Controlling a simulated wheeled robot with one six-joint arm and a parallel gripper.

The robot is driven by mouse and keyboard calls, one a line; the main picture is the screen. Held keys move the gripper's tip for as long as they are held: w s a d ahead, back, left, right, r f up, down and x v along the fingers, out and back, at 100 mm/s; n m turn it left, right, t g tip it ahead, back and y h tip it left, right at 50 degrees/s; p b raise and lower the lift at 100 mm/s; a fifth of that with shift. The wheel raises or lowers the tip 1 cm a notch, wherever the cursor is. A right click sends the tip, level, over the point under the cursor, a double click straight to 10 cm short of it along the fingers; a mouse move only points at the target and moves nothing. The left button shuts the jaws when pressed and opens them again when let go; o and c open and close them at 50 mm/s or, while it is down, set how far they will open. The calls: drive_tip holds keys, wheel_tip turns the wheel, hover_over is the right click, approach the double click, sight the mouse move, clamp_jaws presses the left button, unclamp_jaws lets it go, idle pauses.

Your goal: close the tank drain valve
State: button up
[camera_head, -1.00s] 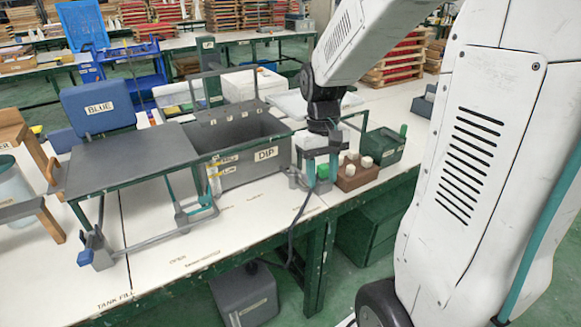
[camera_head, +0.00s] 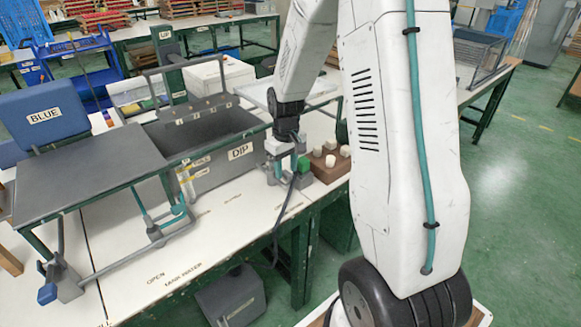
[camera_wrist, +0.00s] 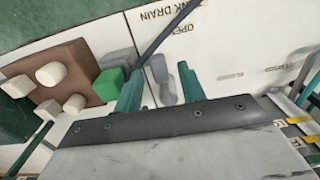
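The tank drain valve shows in the wrist view as grey parts (camera_wrist: 161,73) with a green block (camera_wrist: 110,85) at the left, near the printed labels TANK DRAIN and OPEN. In the head view the green block (camera_head: 304,163) is just right of my gripper (camera_head: 284,166). My gripper's teal fingers (camera_wrist: 160,88) are apart in the wrist view. Grey valve parts show between and beyond them; I cannot tell whether they touch. The green block lies outside the left finger. Part of the valve is hidden behind the fingers.
A brown block (camera_head: 328,168) with several pale pegs stands close to the valve. The grey DIP tank (camera_head: 215,168) is left of my gripper. A dark hose (camera_head: 284,212) runs down toward a grey container (camera_head: 231,297) on the floor. The front tabletop is mostly clear.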

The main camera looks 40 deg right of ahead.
drive_tip(key=shift+f, duration=0.5)
clamp_jaws()
drive_tip(key=shift+d, duration=0.4)
drive_tip(key=shift+a, duration=0.2)
drive_tip(key=shift+a, duration=0.1)
